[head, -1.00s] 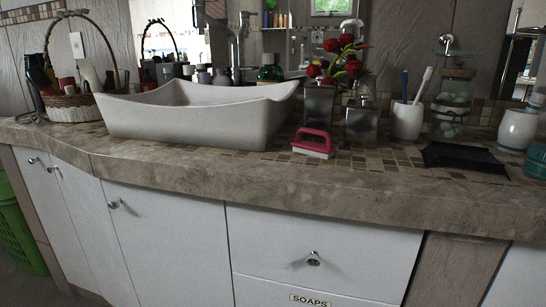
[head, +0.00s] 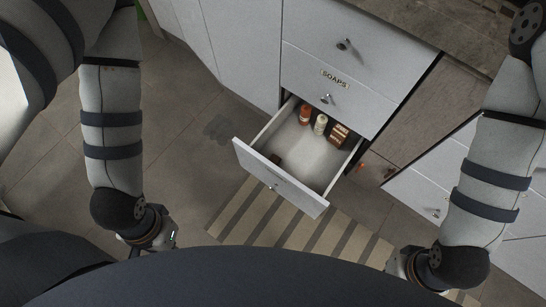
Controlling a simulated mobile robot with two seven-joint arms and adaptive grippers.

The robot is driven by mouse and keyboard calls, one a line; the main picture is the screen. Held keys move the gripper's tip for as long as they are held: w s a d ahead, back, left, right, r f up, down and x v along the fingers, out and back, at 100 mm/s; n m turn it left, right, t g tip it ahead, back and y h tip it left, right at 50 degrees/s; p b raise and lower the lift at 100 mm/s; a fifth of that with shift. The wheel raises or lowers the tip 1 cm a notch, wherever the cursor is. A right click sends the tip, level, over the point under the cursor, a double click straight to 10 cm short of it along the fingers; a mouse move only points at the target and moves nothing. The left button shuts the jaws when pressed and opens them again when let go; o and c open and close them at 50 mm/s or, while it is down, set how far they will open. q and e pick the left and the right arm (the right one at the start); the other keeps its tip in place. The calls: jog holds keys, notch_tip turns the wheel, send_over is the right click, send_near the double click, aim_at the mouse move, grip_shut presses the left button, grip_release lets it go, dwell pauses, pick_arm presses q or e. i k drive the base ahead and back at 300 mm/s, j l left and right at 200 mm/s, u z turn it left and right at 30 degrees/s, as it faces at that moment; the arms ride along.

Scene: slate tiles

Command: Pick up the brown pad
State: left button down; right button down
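An open lower drawer (head: 263,181) shows in the middle of the head view. A small dark brown item (head: 275,158) lies flat inside it near the front left; it may be the brown pad, but it is too small to tell. A brown box-like item (head: 339,134) with light markings stands at the drawer's back right. My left gripper (head: 150,247) hangs low at the left, outside the drawer and apart from it. My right gripper (head: 398,263) is low at the right, partly hidden by my body. Neither gripper's fingers show clearly.
An orange bottle (head: 305,115) and a pale bottle (head: 320,124) stand at the drawer's back. A striped rug (head: 290,232) lies beneath on the tiled floor (head: 190,165). The countertop (head: 440,22) edges the top right.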

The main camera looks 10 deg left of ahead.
aim_at(275, 159)
jog(key=k+l+u, duration=0.1)
jog(key=l+u, duration=0.25)
jog(key=k+l+u, duration=0.15)
jog(key=l+u, duration=0.2)
jog(key=k+l+u, duration=0.2)
jog(key=l+u, duration=0.2)
jog(key=l, duration=0.1)
